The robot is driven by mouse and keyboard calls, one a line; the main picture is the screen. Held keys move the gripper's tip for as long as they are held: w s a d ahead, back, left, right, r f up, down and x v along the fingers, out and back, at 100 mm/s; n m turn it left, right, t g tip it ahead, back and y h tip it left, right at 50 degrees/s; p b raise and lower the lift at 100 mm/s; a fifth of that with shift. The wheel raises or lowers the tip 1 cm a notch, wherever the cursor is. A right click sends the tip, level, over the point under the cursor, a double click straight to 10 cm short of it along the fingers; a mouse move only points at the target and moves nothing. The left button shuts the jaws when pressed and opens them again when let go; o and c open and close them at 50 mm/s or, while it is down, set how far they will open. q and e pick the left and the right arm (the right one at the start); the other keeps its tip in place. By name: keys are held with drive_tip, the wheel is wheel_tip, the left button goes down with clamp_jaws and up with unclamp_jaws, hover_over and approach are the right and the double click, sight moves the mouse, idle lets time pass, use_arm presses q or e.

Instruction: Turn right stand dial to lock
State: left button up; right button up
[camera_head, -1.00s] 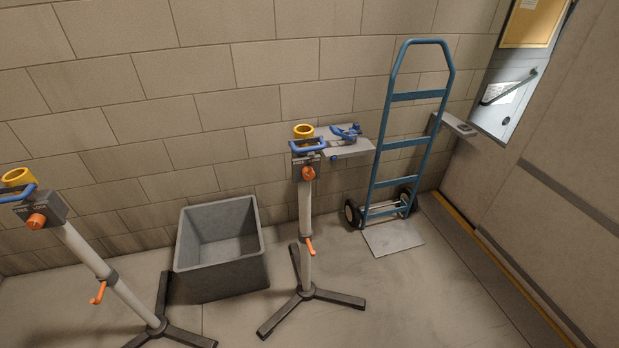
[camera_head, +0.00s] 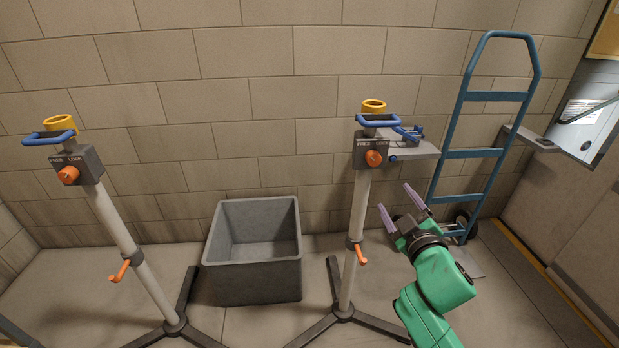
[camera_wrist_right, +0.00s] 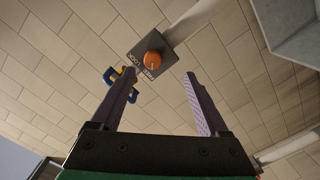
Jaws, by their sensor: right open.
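The right stand (camera_head: 357,220) is a pale upright post with a dark head. Its orange dial (camera_head: 374,158) sits on the front of the head, below a blue handle and a yellow ring (camera_head: 374,106). My right gripper (camera_head: 398,202) is open and empty, below and to the right of the dial, apart from it. In the right wrist view an orange dial (camera_wrist_right: 153,60) on a dark block with white lettering shows beyond and between the open fingers (camera_wrist_right: 160,85). The pointer direction is too small to tell. My left gripper is not in view.
The left stand (camera_head: 115,225) has a similar orange dial (camera_head: 68,175) marked FREE and LOCK. A grey bin (camera_head: 252,290) stands between the stands. A small shelf (camera_head: 415,150) and a blue hand truck (camera_head: 497,97) are behind, to the right. Dark stand legs spread on the floor.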

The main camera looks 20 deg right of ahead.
sight(375, 161)
drive_tip(key=shift+t, duration=0.4)
drive_tip(key=x, duration=0.4)
drive_tip(key=r+x, duration=0.1)
drive_tip(key=x, duration=0.4)
drive_tip(key=r+p+x, duration=0.1)
drive_tip(key=x, duration=0.4)
drive_tip(key=shift+w+a+r, duration=0.1)
drive_tip(key=shift+w+a, duration=0.15)
clamp_jaws()
